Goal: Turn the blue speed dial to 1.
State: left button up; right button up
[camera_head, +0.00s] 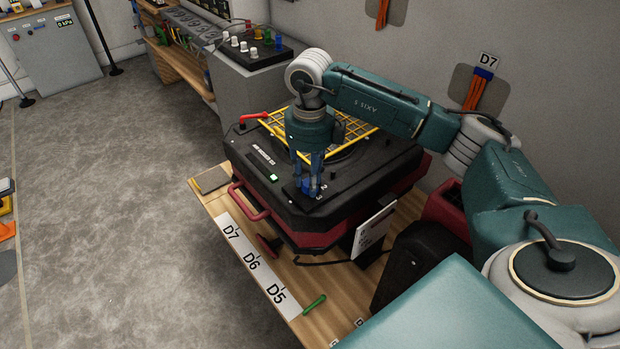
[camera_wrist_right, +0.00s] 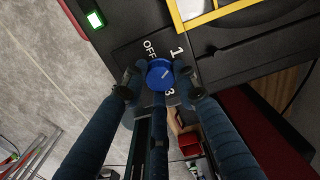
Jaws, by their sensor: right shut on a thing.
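The blue speed dial (camera_wrist_right: 160,74) sits on the black top of the drying machine (camera_head: 320,207), near its front corner. In the right wrist view, white labels OFF, 1 and 3 surround the dial. A small pale mark shows on the dial's face, but where it points is hard to tell. My right gripper (camera_head: 309,187) reaches down from above with its fingers around the dial. In the right wrist view, the fingertips (camera_wrist_right: 158,82) flank the dial and are shut on it. My left gripper is not in view.
A yellow grille (camera_head: 357,130) lies on the machine behind my right gripper. A green-lit switch (camera_head: 272,178) is left of the dial, and a red handle (camera_head: 250,204) is on the front. The wooden bench (camera_head: 215,204) carries a label strip (camera_head: 252,263) and a green marker (camera_head: 314,304).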

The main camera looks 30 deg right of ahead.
jog(key=shift+w+r, duration=0.15)
dwell(0.3)
jog(key=o, duration=1.1)
jog(key=shift+o, duration=0.2)
notch_tip(320, 180, up, 12)
jog(key=shift+f, duration=0.2)
